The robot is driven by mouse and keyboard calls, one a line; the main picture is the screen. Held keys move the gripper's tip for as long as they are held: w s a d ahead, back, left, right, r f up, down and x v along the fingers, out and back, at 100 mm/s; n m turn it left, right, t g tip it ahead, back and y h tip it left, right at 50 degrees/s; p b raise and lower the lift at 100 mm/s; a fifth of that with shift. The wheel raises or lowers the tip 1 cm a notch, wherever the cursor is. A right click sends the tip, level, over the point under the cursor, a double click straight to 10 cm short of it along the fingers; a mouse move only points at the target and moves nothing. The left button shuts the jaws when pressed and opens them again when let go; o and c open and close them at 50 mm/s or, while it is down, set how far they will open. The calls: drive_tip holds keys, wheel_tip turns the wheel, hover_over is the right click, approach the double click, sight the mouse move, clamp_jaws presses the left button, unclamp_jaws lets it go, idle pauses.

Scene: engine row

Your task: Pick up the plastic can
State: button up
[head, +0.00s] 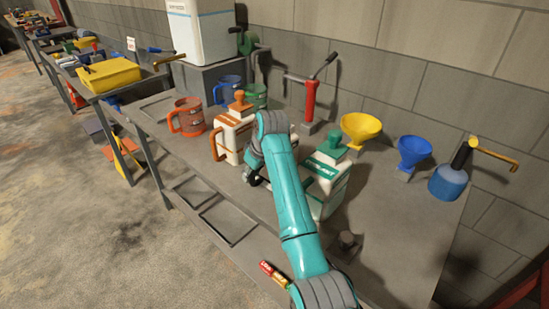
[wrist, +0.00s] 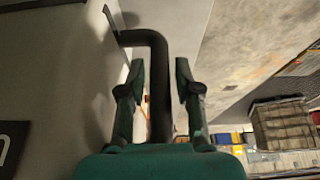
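Two white plastic cans stand on the bench in the head view. One has an orange cap, handle and label (head: 231,141). The other has a green cap and label (head: 327,182), and my arm hides its left side. My gripper (head: 253,177) is low between the two cans, partly behind my arm. In the wrist view my gripper (wrist: 160,78) is open, with one finger on each side of a dark bent handle (wrist: 159,100). Small gaps show between fingers and handle. The handle joins a pale can wall with a dark label at the left, seemingly the green-labelled can.
Orange (head: 187,117), blue (head: 228,91) and green (head: 257,95) jugs stand behind. A red pump (head: 310,100) stands near the wall. The front bench surface is mostly clear.

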clamp_jaws()
drive_tip(key=shift+r, duration=0.3)
